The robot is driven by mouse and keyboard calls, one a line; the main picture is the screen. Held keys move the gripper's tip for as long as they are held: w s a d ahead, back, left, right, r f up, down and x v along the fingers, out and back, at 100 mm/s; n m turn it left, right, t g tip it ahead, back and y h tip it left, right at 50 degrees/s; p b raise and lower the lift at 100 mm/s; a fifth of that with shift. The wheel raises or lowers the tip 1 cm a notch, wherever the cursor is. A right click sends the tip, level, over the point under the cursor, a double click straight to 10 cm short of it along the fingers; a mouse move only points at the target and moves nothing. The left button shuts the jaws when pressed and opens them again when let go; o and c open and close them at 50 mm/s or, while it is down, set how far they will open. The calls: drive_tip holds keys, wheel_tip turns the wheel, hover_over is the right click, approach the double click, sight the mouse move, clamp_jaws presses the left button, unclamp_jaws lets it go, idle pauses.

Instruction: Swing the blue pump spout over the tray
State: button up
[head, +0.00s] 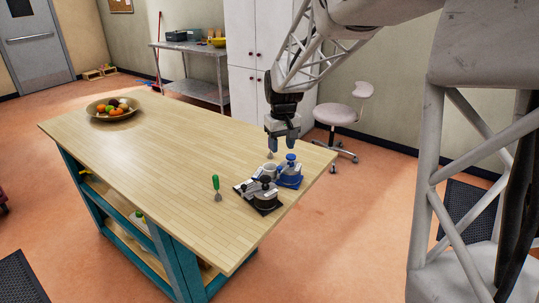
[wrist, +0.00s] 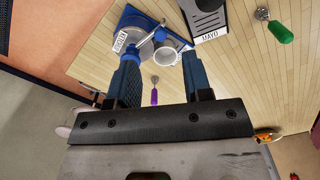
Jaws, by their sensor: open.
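The blue pump (head: 291,161) stands on a blue base near the table's right edge. My gripper (head: 283,147) points down just above the blue pump and cup. Its blue fingers (wrist: 160,62) are apart with nothing held. I cannot tell which piece is the tray.
A black-and-grey dispenser (head: 262,192) labelled MAYO stands next to the blue one. A purple-handled tool (wrist: 154,95) lies on the table. A fruit bowl (head: 112,110) is at the far left; the table middle is clear.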

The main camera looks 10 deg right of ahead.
sight(279, 167)
drive_tip(key=shift+w+a+f, duration=0.1)
drive_tip(key=shift+w+f, duration=0.2)
drive_tip(key=shift+w, duration=0.2)
drive_tip(key=shift+w+f, duration=0.25)
drive_tip(key=shift+w, duration=0.25)
drive_tip(key=shift+f, duration=3.9)
drive_tip(key=shift+c, duration=0.4)
clamp_jaws()
